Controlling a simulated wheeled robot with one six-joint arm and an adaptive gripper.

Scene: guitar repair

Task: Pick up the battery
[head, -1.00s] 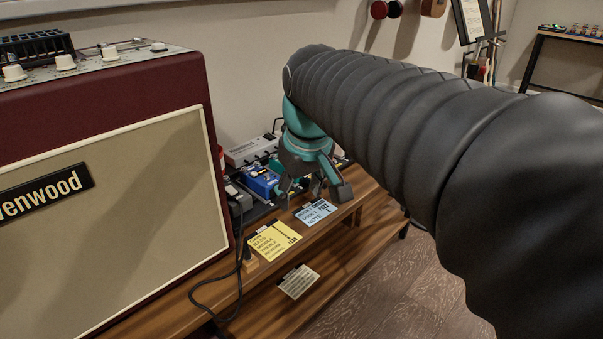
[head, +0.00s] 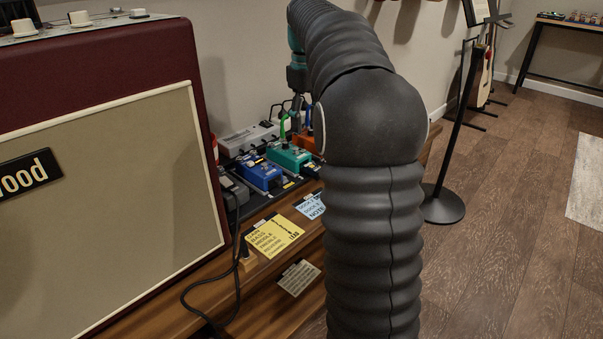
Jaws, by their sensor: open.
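I cannot make out a battery in the head view; my arm covers part of the bench. My gripper (head: 299,118) is small and partly hidden at the far end of the bench, behind my arm's bend. It points down over the back of the pedal row, by an orange pedal (head: 304,141). Its jaws are open, and I see nothing held between them. A blue pedal (head: 261,173) and a teal pedal (head: 289,156) sit on the dark pedalboard, nearer than the gripper.
A dark red amplifier (head: 110,190) fills the left. A white power strip (head: 248,138) lies along the wall. A yellow note (head: 273,235) and a blue note (head: 311,206) lie at the bench's front. A black stand (head: 443,205) is on the floor at right, where the floor is largely clear.

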